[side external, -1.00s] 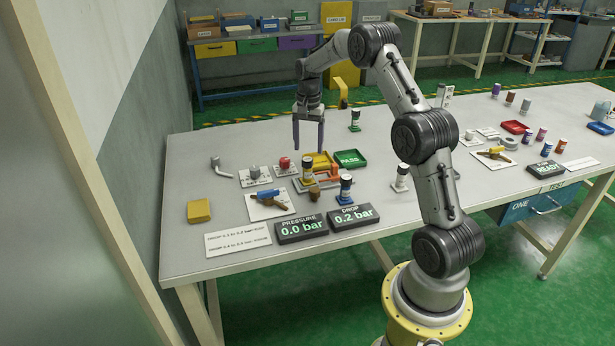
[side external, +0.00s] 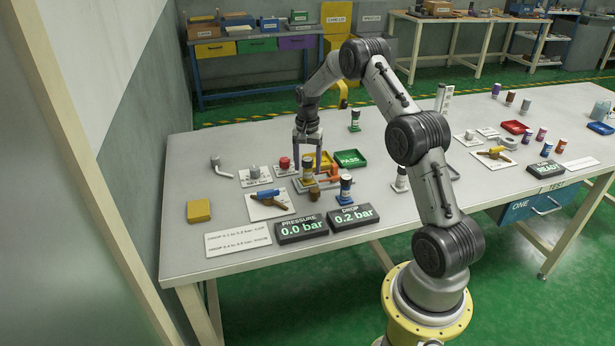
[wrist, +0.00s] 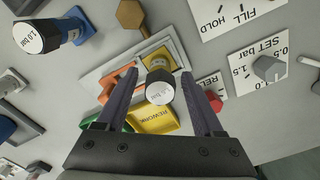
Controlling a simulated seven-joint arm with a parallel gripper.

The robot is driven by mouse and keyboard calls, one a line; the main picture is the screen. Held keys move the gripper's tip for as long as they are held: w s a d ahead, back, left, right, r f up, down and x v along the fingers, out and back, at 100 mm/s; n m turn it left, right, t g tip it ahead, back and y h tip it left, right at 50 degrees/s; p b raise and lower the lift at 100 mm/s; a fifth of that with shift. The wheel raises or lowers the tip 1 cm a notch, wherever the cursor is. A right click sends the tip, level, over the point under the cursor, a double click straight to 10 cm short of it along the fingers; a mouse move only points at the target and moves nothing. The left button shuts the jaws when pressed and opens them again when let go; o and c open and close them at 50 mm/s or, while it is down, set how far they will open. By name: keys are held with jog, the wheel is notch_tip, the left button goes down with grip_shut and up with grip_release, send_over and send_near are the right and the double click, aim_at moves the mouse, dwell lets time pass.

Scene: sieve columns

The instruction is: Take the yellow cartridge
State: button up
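The yellow cartridge (side external: 307,171), with a dark-and-white top and a yellow band, stands upright in a light fixture with an orange part (side external: 332,175). In the wrist view the cartridge (wrist: 160,88) shows from above, its pale cap facing the camera. My gripper (side external: 308,161) is lowered over it, pointing down. In the wrist view the fingers of my gripper (wrist: 158,72) are apart, one on each side of the cartridge. A gap shows on both sides, so the gripper is open.
A yellow REWORK tray (wrist: 155,117) and a green PASS tray (side external: 350,158) lie close behind. A red knob (side external: 284,162) is to the left.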

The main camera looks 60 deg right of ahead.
grip_shut()
jog(key=shift+r, duration=0.1)
